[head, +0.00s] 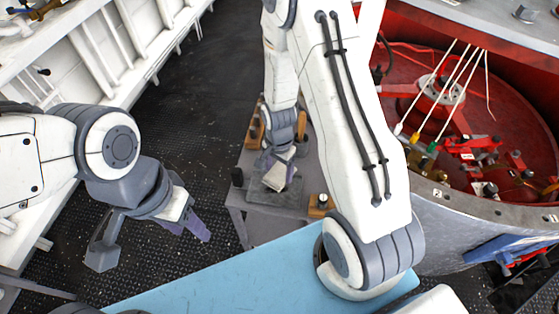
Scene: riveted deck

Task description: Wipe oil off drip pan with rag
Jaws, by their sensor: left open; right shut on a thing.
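A small grey bench (250,212) stands in the middle of the head view. A dark grey flat pan (291,196) lies on its top. My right gripper (281,163) reaches down over the pan from above, small and partly hidden by its own wrist. It is shut on a pale piece that looks like the rag (275,180), which is at the pan's surface; I cannot tell whether it touches. Any oil is too small or hidden to make out. My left gripper (152,238) is open and empty, left of the bench over the dark floor.
A large red-lined round housing (508,110) with cables fills the right. White ribbed structure (105,50) runs along the left.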

